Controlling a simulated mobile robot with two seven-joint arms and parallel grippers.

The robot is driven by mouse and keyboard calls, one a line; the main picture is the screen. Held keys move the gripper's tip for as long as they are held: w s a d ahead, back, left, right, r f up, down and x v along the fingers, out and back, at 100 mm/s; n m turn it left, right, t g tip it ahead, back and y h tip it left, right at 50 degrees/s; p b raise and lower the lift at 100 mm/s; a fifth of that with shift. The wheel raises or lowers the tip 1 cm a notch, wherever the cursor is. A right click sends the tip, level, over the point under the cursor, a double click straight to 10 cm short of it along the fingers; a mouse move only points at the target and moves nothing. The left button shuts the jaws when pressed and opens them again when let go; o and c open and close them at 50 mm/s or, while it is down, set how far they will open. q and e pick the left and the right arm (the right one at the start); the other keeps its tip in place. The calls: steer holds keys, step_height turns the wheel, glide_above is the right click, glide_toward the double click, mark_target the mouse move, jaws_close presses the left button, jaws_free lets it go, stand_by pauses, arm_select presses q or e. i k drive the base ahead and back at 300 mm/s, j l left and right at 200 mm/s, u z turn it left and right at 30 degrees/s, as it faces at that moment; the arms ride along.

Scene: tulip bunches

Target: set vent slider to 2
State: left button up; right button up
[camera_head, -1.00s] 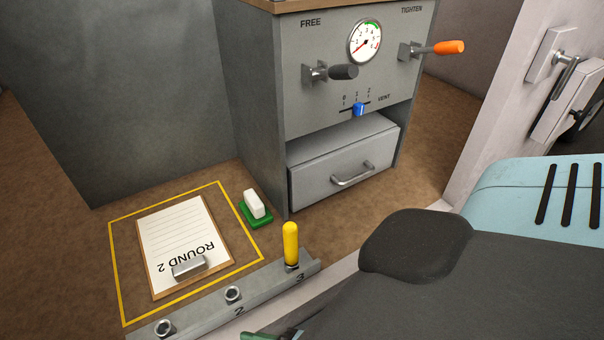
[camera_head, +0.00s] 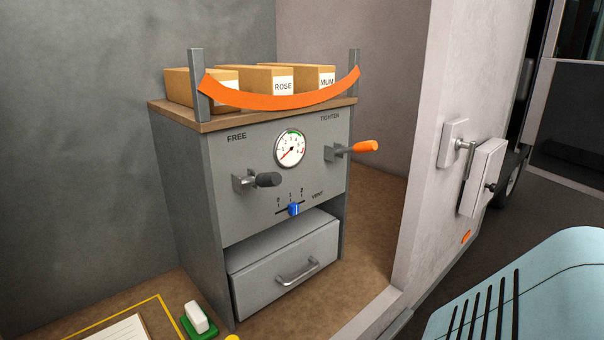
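The blue vent slider knob (camera_head: 294,209) sits on a short slot in the front of a grey metal cabinet (camera_head: 222,215). The scale above the slot reads 0, 1 and 2 from left to right, with the word VENT at its right. The knob stands near the middle of the slot, about under the 1. Neither of my grippers shows in the head view, and nothing touches the knob.
A dark-handled FREE lever (camera_head: 265,180) juts out above left of the slider; an orange-handled TIGHTEN lever (camera_head: 364,147) is above right. A gauge (camera_head: 290,149) is between them. Below is a shut drawer (camera_head: 285,268). An orange strap (camera_head: 280,101) crosses labelled boxes on top.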

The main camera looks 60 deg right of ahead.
mark_target(293, 208)
steer(key=z, duration=1.35)
steer(key=i+j+z, duration=0.1)
steer(key=z, duration=0.35)
steer(key=i+j, duration=0.1)
steer(key=j, duration=0.15)
steer(key=i+j, duration=0.1)
steer(key=j, duration=0.15)
